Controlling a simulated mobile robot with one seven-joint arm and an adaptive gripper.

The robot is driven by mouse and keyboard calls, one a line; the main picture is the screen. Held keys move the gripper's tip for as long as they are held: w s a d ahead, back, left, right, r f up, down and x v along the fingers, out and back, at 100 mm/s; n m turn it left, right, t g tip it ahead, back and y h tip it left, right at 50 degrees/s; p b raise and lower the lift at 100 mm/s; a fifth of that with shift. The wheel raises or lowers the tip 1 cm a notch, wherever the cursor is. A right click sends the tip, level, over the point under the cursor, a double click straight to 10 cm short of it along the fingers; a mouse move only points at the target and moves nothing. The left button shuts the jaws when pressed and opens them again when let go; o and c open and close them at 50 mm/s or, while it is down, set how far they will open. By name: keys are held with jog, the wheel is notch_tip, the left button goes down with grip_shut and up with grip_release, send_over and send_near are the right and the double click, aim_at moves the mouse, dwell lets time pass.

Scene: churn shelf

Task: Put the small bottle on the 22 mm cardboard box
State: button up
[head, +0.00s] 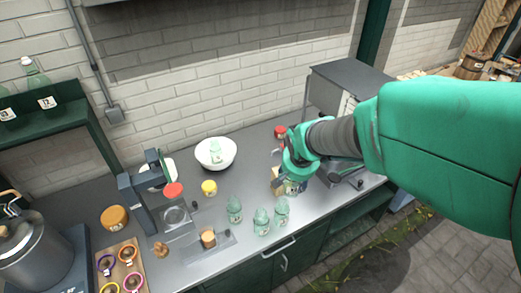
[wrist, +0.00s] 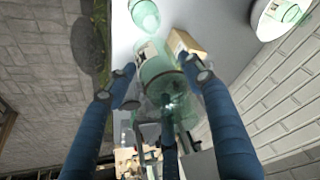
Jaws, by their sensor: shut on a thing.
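My gripper (head: 289,178) is over the right part of the counter in the head view. In the wrist view its blue fingers (wrist: 160,75) are closed around a pale green clear bottle (wrist: 153,62) with a white label. In the head view this bottle (head: 296,187) is mostly hidden by my gripper; a bit of it shows. A tan cardboard box (head: 275,182) stands right beside the gripper, partly hidden. The box also shows just beyond the held bottle in the wrist view (wrist: 187,43). I cannot tell whether bottle and box touch, or read the box's size.
Three similar bottles stand near the front edge: one left (head: 234,210), one middle (head: 262,222), one right (head: 282,211). A white bowl (head: 230,158) holds another bottle (head: 216,152). A red-topped jar (head: 280,132) stands behind the gripper. A yellow-lidded jar (head: 209,188) stands left.

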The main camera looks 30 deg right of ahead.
jog(key=shift+s+a, duration=0.1)
jog(key=shift+s, duration=0.2)
jog(key=w+d, duration=0.3)
jog(key=w, duration=0.4)
jog(key=w+d+f, duration=0.1)
jog(key=w+d, duration=0.2)
jog(key=w, duration=0.4)
jog(key=shift+f+b, duration=0.2)
jog(key=shift+b, duration=0.25)
jog(key=shift+a, duration=0.1)
jog(key=shift+s+b+x, duration=0.2)
jog(key=shift+b+x, duration=0.1)
jog(key=shift+x, duration=1.55)
jog(key=shift+a+f, duration=0.2)
jog(key=shift+f, duration=0.05)
jog(key=o, duration=1.3)
